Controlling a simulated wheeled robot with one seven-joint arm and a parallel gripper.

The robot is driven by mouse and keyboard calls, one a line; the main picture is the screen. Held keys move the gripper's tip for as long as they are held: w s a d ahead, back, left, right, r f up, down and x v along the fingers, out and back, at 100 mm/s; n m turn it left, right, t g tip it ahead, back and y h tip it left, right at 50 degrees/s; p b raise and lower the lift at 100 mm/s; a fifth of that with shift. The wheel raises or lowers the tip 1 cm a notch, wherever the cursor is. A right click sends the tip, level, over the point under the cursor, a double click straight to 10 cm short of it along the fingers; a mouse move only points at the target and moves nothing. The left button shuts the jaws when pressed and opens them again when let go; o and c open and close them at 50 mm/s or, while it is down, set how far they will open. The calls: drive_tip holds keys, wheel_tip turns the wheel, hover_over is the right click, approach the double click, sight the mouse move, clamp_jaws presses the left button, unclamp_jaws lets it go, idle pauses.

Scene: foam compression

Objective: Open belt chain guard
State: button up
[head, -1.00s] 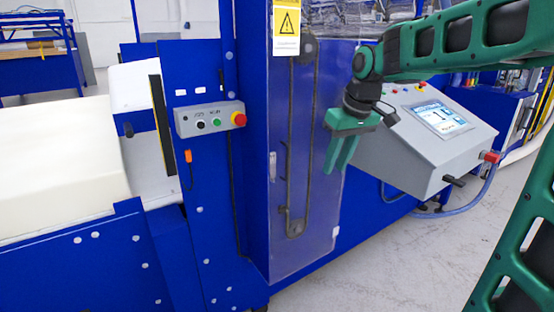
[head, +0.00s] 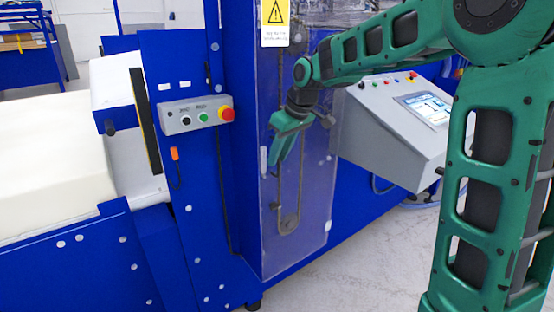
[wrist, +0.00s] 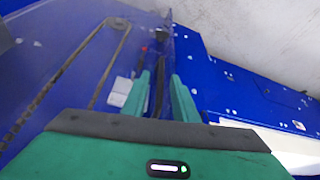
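The belt chain guard (head: 318,205) is a tall clear panel on the blue machine, and it looks closed. The looped chain (head: 278,200) shows through it. A small pale upright handle (head: 263,160) sits at the guard's left edge. My gripper (head: 276,163) is in front of the guard, just right of the handle in the head view, pointing down and left. In the wrist view, the two green fingers (wrist: 162,85) stand apart with a gap between them. I see nothing held. The distance from fingers to handle is unclear.
A grey button box (head: 195,115) with a red button is left of the guard. A grey control console (head: 395,130) with a screen stands to the right, behind my arm. A yellow warning sign (head: 275,20) is above. Grey floor (head: 370,255) lies open in front.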

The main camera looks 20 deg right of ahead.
drive_tip(key=shift+w+a+f, duration=0.1)
drive_tip(key=shift+w+f, duration=0.15)
drive_tip(key=shift+f, duration=0.45)
drive_tip(key=shift+c, duration=0.5)
clamp_jaws()
idle(0.6)
